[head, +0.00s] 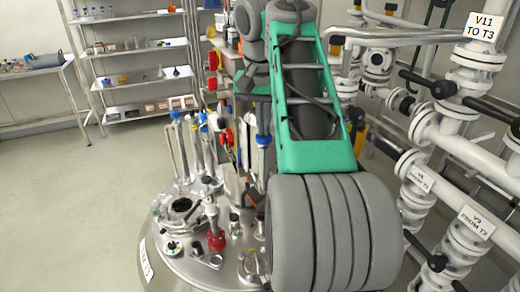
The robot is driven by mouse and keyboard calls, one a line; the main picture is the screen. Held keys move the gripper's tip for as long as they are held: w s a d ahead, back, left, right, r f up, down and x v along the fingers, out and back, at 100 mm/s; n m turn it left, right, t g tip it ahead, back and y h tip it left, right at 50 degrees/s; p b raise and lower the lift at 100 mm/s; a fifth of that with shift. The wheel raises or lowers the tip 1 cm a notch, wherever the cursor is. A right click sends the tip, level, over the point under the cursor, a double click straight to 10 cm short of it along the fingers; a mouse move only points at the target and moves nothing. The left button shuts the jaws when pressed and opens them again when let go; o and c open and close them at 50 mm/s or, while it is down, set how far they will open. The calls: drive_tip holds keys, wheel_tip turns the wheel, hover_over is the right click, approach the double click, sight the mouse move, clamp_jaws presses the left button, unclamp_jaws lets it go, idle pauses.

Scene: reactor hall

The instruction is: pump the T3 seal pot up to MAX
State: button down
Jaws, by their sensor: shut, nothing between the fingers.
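My arm, grey with a green link, fills the middle of the head view and hides much behind it. My gripper is not visible. Below and left of the arm is the domed steel top of a vessel (185,270) with several ports and fittings. A white label (146,262) on its rim is too oblique to read surely. A fitting with a red base (216,240) stands on the top. Several slim upright tubes, some with blue parts (263,140), rise at its back. I cannot tell which part is the T3 seal pot, and no MAX mark is readable.
White pipes with flanges and black-handled valves run along the right; one sign (480,27) reads V11 TO T3, another (476,222) V9 FROM T3. Shelves (135,80) and a side table (35,72) stand at the back left. The floor (70,200) at left is clear.

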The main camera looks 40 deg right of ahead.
drive_tip(key=shift+w+d+p+v, duration=0.1)
drive_tip(key=shift+w+p+v, duration=0.05)
drive_tip(key=shift+p+v, duration=0.75)
drive_tip(key=shift+w+d+p+v, duration=0.1)
drive_tip(key=shift+d+p+v, duration=0.05)
drive_tip(key=shift+p+v, duration=0.65)
drive_tip(key=shift+f, duration=0.15)
drive_tip(key=shift+s+a+b+x, duration=0.1)
drive_tip(key=shift+s+b+x, duration=0.05)
drive_tip(key=shift+b+x, duration=0.85)
drive_tip(key=shift+s+a+b+x, duration=0.15)
drive_tip(key=shift+b+x, duration=0.6)
drive_tip(key=shift+b, duration=0.35)
drive_tip(key=shift+w+d+p+v, duration=0.15)
drive_tip(key=shift+p+v, duration=0.75)
drive_tip(key=shift+v, duration=0.05)
drive_tip(key=shift+w+d+p+v, duration=0.1)
drive_tip(key=shift+w+p+v, duration=0.05)
drive_tip(key=shift+p+v, duration=0.75)
